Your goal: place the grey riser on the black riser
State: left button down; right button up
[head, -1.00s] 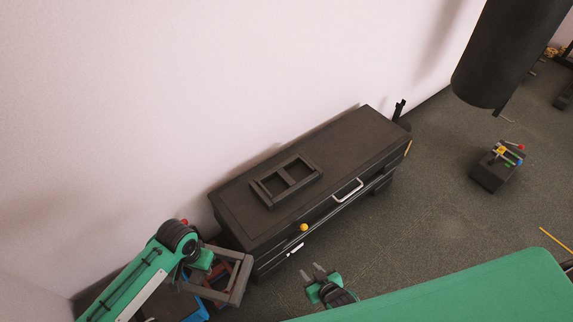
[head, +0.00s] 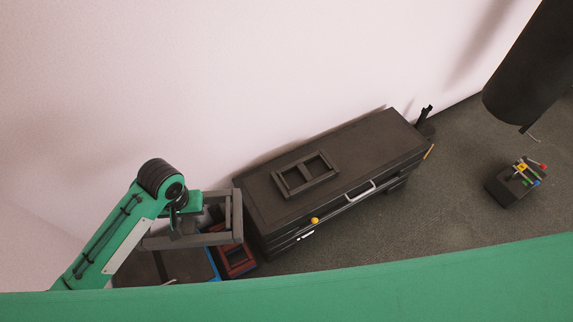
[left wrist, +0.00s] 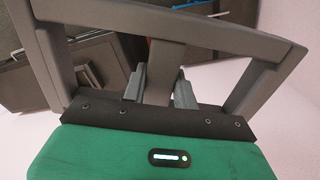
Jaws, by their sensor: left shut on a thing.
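The grey riser (head: 236,216) is an open frame held in my left gripper (head: 186,212), left of the black cabinet in the head view. In the left wrist view, the fingers of my left gripper (left wrist: 161,82) are shut on the middle bar of the grey riser (left wrist: 215,30). The black riser (head: 313,186) is a flat frame with two openings, lying on the cabinet top with nothing on it. The grey riser is apart from the black riser. My right gripper is not in view.
The long black cabinet (head: 375,140) stands along the pale wall, with free top on both sides of the black riser. A red frame (head: 235,263) and a blue-edged item (head: 212,262) lie below the grey riser. A dark box with coloured parts (head: 512,186) stands on the floor at right.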

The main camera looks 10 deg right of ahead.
aim_at(306, 172)
jog(key=i+l+u, duration=0.15)
jog(key=l, duration=0.35)
jog(key=i+l+u, duration=0.2)
jog(key=l, duration=0.35)
jog(key=i+l+u, duration=0.15)
jog(key=l, duration=0.45)
jog(key=i+l+u, duration=0.15)
jog(key=l, duration=0.4)
jog(key=l+u, duration=0.2)
jog(key=l, duration=0.4)
